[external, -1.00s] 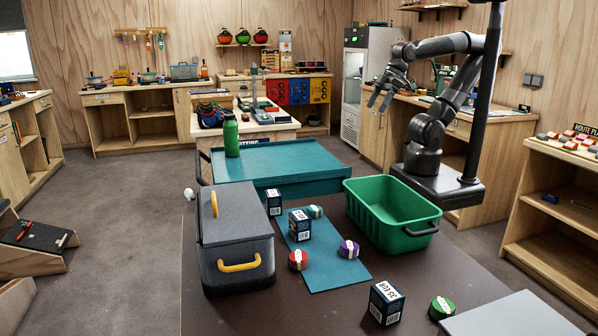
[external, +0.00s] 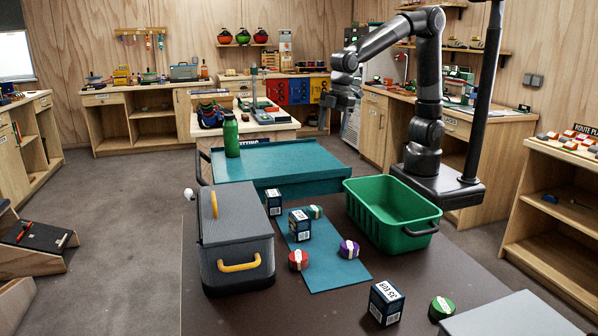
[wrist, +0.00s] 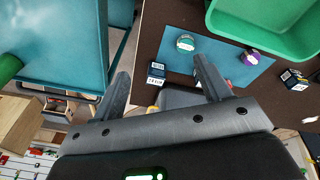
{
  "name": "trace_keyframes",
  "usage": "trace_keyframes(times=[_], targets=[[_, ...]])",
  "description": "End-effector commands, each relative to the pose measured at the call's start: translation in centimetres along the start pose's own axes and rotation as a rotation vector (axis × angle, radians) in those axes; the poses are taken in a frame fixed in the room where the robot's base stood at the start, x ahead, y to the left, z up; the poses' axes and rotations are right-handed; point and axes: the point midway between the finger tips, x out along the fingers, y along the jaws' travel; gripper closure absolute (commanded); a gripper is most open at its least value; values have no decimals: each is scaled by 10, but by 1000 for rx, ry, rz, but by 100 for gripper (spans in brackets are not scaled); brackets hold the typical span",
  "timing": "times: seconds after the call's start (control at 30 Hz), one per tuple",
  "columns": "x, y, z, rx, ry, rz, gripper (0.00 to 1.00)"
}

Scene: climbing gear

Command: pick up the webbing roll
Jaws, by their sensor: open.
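Several webbing-like rolls lie on the dark table; I cannot tell which one the task means. A red roll with a white band (external: 298,259), a purple one (external: 348,249) and a teal-green one (external: 315,211) are on or by the blue mat (external: 331,275). A green roll (external: 442,307) lies at the front right. In the wrist view the teal-green roll (wrist: 185,42) and purple roll (wrist: 251,55) show clearly; the right finger partly hides what lies behind it. My gripper (external: 338,102) is open and empty, high above and behind the table, apart from all rolls.
Small dark boxes stand at the mat (external: 299,224), beside the cooler (external: 273,202) and at the front (external: 386,302). A grey cooler (external: 235,245) stands left, an open green bin (external: 424,231) right. A teal bench (external: 290,178) with a green bottle (external: 231,136) is behind.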

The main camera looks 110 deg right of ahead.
Motion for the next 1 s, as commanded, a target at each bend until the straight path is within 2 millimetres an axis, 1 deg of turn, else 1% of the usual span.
trace_keyframes(times=[0.03, 0.17, 0.2, 0.3, 0.43, 0.53, 0.67, 0.77, 0.9, 1.0], targets=[[15, -3, -14, -30, -20, -11, 30], [49, -11, -44, -107, -60, -36, 30], [60, -14, -53, -129, -72, -44, 30], [88, -22, -72, -183, -99, -64, 30], [118, -32, -90, -238, -126, -85, 30], [134, -38, -98, -266, -139, -97, 30], [146, -42, -102, -282, -147, -104, 30], [158, -43, -101, -284, -149, -105, 30], [180, -44, -97, -283, -149, -105, 30], [193, -45, -95, -283, -149, -104, 30]])
